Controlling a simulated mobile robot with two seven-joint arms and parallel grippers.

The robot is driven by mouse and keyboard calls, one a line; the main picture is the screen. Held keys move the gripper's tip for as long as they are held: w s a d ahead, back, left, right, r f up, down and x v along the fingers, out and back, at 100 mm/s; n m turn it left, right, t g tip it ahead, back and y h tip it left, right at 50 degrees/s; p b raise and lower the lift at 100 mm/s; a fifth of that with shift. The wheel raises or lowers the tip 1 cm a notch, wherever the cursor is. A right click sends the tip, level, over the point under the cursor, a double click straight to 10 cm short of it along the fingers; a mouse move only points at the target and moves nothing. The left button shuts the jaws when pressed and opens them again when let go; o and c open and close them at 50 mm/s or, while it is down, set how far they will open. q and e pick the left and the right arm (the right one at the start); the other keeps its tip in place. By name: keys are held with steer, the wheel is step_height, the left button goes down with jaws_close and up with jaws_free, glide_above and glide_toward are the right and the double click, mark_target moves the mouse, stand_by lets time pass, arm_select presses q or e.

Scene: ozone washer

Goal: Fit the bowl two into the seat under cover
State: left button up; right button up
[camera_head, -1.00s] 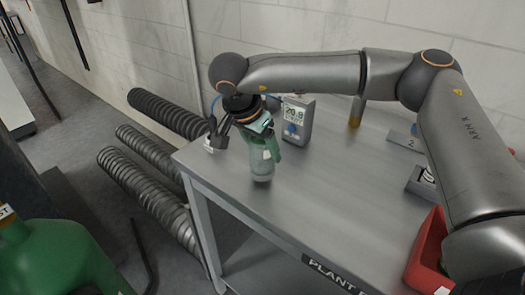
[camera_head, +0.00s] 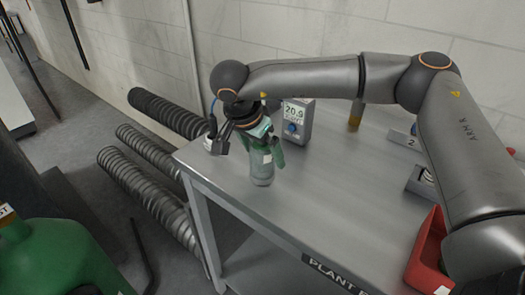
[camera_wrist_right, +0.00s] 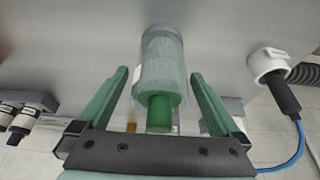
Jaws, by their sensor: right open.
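A clear, frosted cylindrical bowl (camera_head: 262,174) stands upright on the grey metal bench, near its left end. It also shows in the right wrist view (camera_wrist_right: 160,62), with a green core at its near end. I cannot read a number on it. My right gripper (camera_head: 266,158) is over the bowl; its two green fingers are spread on either side of it. In the wrist view (camera_wrist_right: 160,90) gaps show between the bowl and both fingers. I cannot make out a seat or cover for certain. My left gripper is out of view.
A meter with a lit display (camera_head: 296,121) stands behind the gripper. A white fitting with a blue cable (camera_wrist_right: 268,63) is close by. An amber cylinder (camera_head: 355,117), a plate marked 2 (camera_head: 406,140) and a red bin (camera_head: 428,250) are farther right. The bench's middle is clear.

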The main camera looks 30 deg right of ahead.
steer(key=v, duration=1.2)
steer(key=shift+a, duration=0.1)
